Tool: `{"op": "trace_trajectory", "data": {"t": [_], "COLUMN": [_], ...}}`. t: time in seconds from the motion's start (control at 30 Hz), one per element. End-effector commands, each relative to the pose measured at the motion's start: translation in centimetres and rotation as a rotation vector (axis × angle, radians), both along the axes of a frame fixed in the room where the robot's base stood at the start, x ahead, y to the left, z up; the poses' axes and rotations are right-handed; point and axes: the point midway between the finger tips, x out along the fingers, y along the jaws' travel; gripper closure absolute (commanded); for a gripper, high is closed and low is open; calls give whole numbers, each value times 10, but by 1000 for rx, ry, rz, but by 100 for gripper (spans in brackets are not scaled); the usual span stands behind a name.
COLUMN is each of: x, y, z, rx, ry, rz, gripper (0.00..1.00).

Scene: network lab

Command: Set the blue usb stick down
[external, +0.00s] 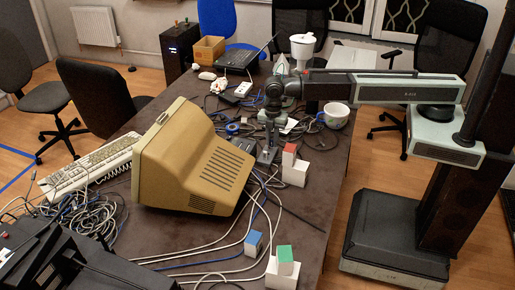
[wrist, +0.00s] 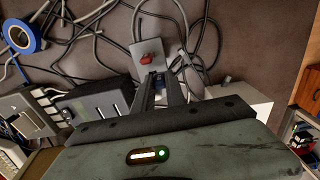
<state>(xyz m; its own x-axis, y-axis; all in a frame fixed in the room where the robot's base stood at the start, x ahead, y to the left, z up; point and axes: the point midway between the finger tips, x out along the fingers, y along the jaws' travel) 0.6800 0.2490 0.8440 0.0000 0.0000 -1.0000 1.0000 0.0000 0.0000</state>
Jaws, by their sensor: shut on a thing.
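My gripper (external: 267,158) points down over the cable-strewn table, to the right of the beige monitor. In the wrist view my gripper (wrist: 158,80) has its two dark fingers close together around a small blue thing (wrist: 158,84), which looks like the blue usb stick. Most of it is hidden between the fingers. In the external view I cannot make out the stick. A grey plate with a red part (wrist: 149,58) lies just beyond the fingertips. I cannot tell whether the stick touches the table or the plate.
The beige monitor (external: 190,155) stands left of my gripper. A white block with a red top (external: 294,172) stands close on the right. A blue cube (external: 253,243) and a green-topped white block (external: 283,268) are nearer the front. Cables and a mug (external: 336,116) are around.

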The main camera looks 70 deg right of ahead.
Motion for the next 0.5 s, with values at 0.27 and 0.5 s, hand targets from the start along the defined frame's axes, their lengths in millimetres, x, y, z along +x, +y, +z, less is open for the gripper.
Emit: {"op": "trace_trajectory", "data": {"t": [0.27, 0.5], "x": [16, 15], "y": [6, 6], "z": [-34, -33], "rx": [0, 0], "ry": [0, 0], "rz": [0, 0], "gripper": [100, 100]}}
